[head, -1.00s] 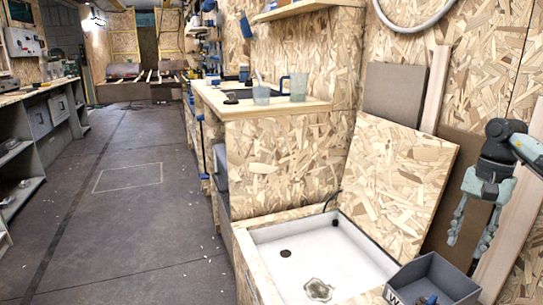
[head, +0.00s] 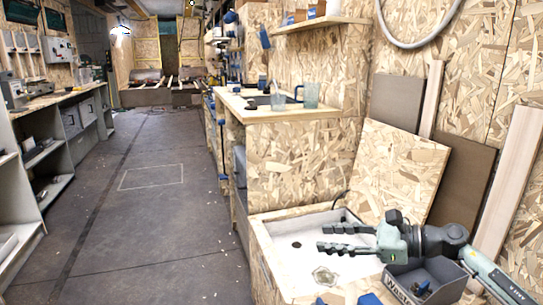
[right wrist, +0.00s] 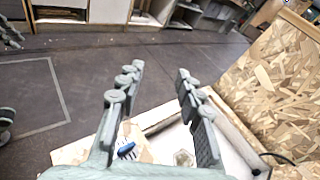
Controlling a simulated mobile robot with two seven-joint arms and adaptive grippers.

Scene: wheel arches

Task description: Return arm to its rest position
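My right gripper (head: 322,238) reaches in from the lower right and points left, above the white sink basin (head: 292,262). Its two fingers are apart with nothing between them; the right wrist view also shows the gripper (right wrist: 158,72) open and empty. The right arm passes over the grey bin (head: 432,285) and hides part of it. My left gripper does not show in the head view. Grey parts at the left edge of the right wrist view may belong to it, but they are cut off.
The wooden sink surround (head: 262,250) is below the gripper. A leaning OSB panel (head: 395,165) and a brown board (head: 460,185) stand behind the arm. A counter (head: 285,114) with cups is farther back. Open floor (head: 150,230) lies to the left, with shelves (head: 45,160) beyond.

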